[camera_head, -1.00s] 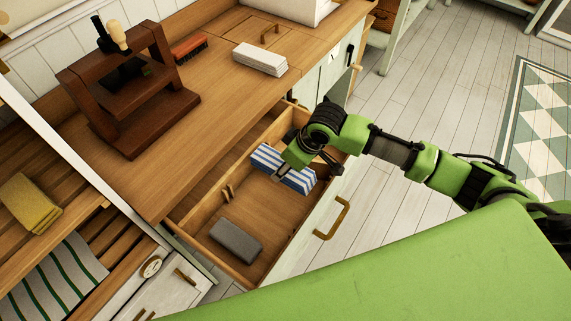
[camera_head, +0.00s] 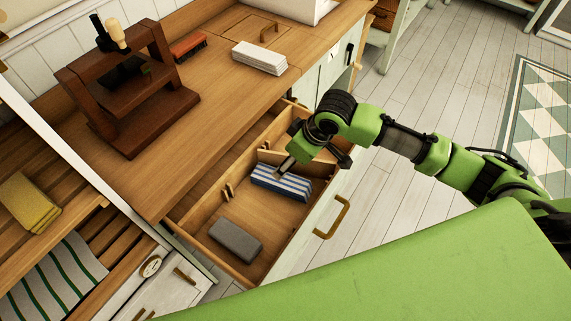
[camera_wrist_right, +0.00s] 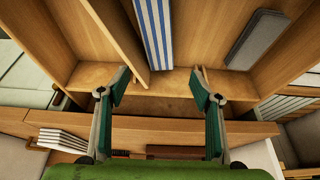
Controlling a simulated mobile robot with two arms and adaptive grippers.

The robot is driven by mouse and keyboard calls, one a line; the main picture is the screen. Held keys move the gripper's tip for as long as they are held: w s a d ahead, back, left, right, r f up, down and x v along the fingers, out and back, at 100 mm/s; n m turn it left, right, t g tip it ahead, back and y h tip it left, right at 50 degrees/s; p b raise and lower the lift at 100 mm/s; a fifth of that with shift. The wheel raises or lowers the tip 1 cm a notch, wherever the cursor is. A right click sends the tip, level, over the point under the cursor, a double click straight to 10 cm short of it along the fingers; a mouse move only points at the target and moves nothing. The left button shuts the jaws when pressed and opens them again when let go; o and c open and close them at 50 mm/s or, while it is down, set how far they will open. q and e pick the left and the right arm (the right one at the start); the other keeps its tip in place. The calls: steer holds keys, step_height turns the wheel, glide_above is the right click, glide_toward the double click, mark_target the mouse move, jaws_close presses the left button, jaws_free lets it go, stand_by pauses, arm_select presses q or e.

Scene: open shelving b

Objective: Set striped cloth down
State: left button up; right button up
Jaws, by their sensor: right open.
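The blue-and-white striped cloth (camera_head: 281,184), folded into a long block, lies in the open wooden drawer (camera_head: 205,243), near a divider. In the right wrist view the striped cloth (camera_wrist_right: 155,32) lies beyond my fingertips, beside the divider. My right gripper (camera_head: 308,163) is above the cloth. In its wrist view the right gripper (camera_wrist_right: 157,88) has its fingers wide apart with nothing between them. My left gripper is not in view.
A grey folded cloth (camera_head: 236,241) lies in the drawer's near part, with bare floor between it and the striped cloth. A low divider (camera_head: 268,157) crosses the drawer. On the counter are a white cloth stack (camera_head: 260,57), a brush (camera_head: 189,47) and a dark wooden stand (camera_head: 130,85).

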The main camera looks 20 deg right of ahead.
steer(key=v, duration=0.8)
steer(key=shift+r, duration=0.2)
steer(key=shift+s+f, duration=0.1)
steer(key=shift+s, duration=0.05)
